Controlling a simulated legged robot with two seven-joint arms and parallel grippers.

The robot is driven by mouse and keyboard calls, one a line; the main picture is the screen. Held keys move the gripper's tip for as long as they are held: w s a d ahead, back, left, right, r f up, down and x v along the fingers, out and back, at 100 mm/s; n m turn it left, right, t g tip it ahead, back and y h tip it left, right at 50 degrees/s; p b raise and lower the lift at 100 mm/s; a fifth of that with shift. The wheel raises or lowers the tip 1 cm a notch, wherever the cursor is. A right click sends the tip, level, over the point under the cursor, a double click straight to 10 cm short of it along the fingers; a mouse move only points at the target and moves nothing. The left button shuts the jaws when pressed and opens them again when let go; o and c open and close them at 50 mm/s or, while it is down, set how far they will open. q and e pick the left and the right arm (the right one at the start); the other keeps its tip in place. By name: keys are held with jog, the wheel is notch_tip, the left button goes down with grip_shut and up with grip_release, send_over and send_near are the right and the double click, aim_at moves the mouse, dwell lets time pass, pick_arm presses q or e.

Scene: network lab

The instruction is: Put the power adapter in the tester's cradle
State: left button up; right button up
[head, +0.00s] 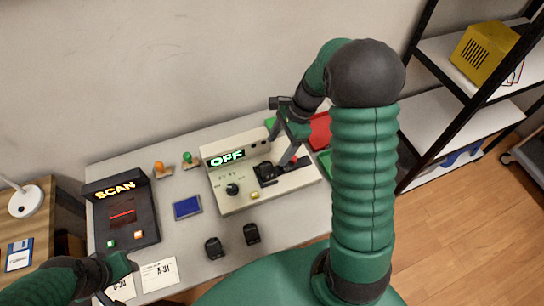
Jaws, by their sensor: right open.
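The cream tester (222,198) stands on the grey table, with a lit display reading OFF, a black knob and a yellow button. Its black cradle (266,174) is on the right of its top; a dark shape shows there, but I cannot tell whether an adapter sits in it. Two small black blocks that look like power adapters, one (214,247) and another (251,234), stand on the table in front of the tester. My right gripper (284,152) is open above the tester, close to the cradle. My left gripper (120,267) is at the table's front left; its jaws are unclear.
A black SCAN unit (145,222) stands at the left, with paper cards (158,273) in front. A blue pad (187,207), an orange-topped stamp (160,169) and a green-topped one (189,158) lie between. A red tray (319,131) and green trays are behind my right arm.

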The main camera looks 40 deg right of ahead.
jog(key=s+a+r+n+h, duration=0.1)
jog(key=s+a+n, duration=0.3)
jog(key=n, duration=0.6)
jog(key=s+a+n+t+h, duration=0.1)
jog(key=s+a+n+h, duration=0.2)
jog(key=a+n, duration=0.5)
jog(key=s+n, duration=0.1)
jog(key=n, duration=0.1)
jog(key=shift+r+n+t, duration=0.3)
jog(key=shift+r+n, duration=0.05)
jog(key=shift+n, duration=0.05)
jog(key=shift+s+d, duration=0.1)
jog(key=shift+s, duration=0.05)
